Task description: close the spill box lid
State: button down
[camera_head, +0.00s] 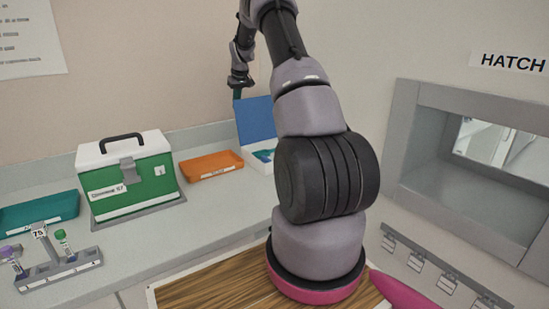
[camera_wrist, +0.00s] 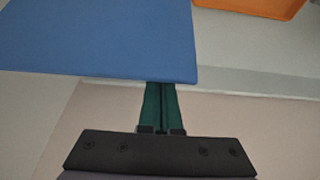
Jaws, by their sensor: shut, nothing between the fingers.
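The spill box (camera_head: 262,157) is a white box on the counter, partly hidden behind my arm. Its blue lid (camera_head: 256,120) stands raised, roughly upright, at the back of the box. The lid also fills the upper left of the wrist view (camera_wrist: 100,38). My gripper (camera_head: 237,95) is above and beside the lid's upper left edge in the head view. In the wrist view my gripper's green fingers (camera_wrist: 161,100) are shut together with nothing between them, and their tips reach the lid's edge. I cannot tell whether they touch it.
An orange tray (camera_head: 211,166) lies left of the box. A green case with a white lid (camera_head: 129,176), a teal tray (camera_head: 38,212) and a grey tube rack (camera_head: 58,268) stand farther left. A wall hatch (camera_head: 470,165) is at right. The counter's front strip is clear.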

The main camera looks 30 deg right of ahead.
jog(key=shift+s, duration=0.1)
dwell(0.5)
jog(key=s+r, duration=0.2)
jog(key=s, duration=0.5)
jog(key=shift+s+d+r, duration=0.15)
jog(key=shift+s+r, duration=0.1)
jog(key=shift+r, duration=0.05)
jog(key=shift+s, duration=0.15)
notch_tip(320, 180, up, 8)
dwell(0.8)
dwell(0.4)
jog(key=s+a+r+m+t, duration=0.1)
jog(key=s+a+r, duration=0.55)
jog(key=s, duration=0.25)
jog(key=s+a+r+m+t, duration=0.1)
jog(key=s+a+r, duration=0.5)
jog(key=s+a, duration=0.3)
jog(key=s+a+f+m+y, duration=0.1)
jog(key=s+a, duration=0.2)
jog(key=s, duration=0.8)
jog(key=s+a+f+m+t, duration=0.1)
jog(key=s+a, duration=0.2)
jog(key=s, duration=0.8)
jog(key=shift+s+a+f+m+y, duration=0.3)
jog(key=shift+s+f+y, duration=0.1)
